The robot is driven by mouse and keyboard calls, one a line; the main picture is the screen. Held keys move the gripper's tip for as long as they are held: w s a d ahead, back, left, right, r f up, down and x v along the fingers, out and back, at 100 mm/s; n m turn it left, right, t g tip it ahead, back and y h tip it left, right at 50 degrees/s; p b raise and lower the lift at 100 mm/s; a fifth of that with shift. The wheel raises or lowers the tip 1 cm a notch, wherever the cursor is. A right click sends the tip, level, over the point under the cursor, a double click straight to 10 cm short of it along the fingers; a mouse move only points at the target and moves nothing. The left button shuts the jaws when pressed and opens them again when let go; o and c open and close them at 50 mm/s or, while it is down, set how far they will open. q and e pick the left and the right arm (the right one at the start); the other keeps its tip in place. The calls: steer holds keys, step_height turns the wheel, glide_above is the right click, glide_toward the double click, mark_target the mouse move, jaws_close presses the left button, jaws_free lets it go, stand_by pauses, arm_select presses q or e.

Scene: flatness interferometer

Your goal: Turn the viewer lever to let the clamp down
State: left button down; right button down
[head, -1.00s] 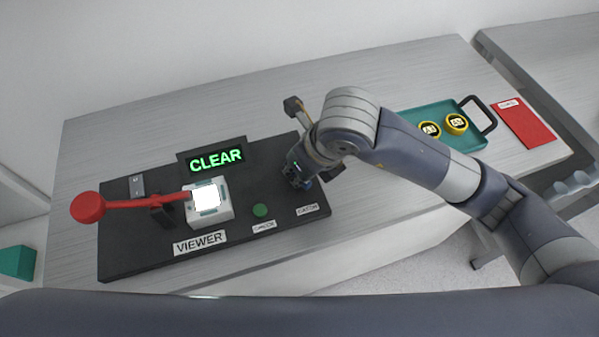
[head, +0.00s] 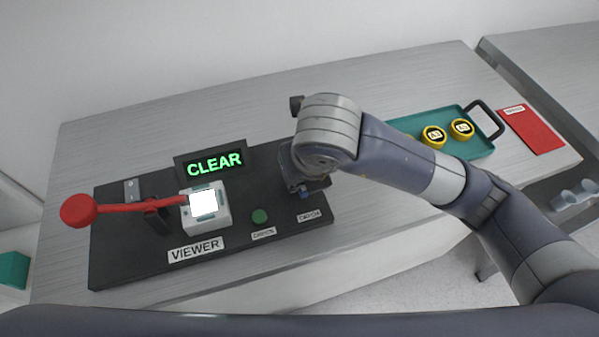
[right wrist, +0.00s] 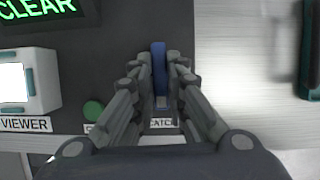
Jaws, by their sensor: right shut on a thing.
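The viewer lever (head: 120,207) is a red bar with a round red knob at its left end, and it lies nearly level across a black post. Its right end meets the white viewer block (head: 218,217), which has a bright lit window; I cannot make out the clamp. My right gripper (head: 304,181) is at the right end of the black base, far from the lever. In the right wrist view my right gripper (right wrist: 160,75) is shut on an upright blue piece (right wrist: 159,58) above the "CATCH" label. My left gripper is not in view.
The display (head: 214,162) behind the viewer reads CLEAR in green. A green button (head: 260,216) sits on the black base (head: 120,262). The back of the table is clear.

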steer(key=c, duration=1.6)
jaws_free()
steer(key=v, duration=1.2)
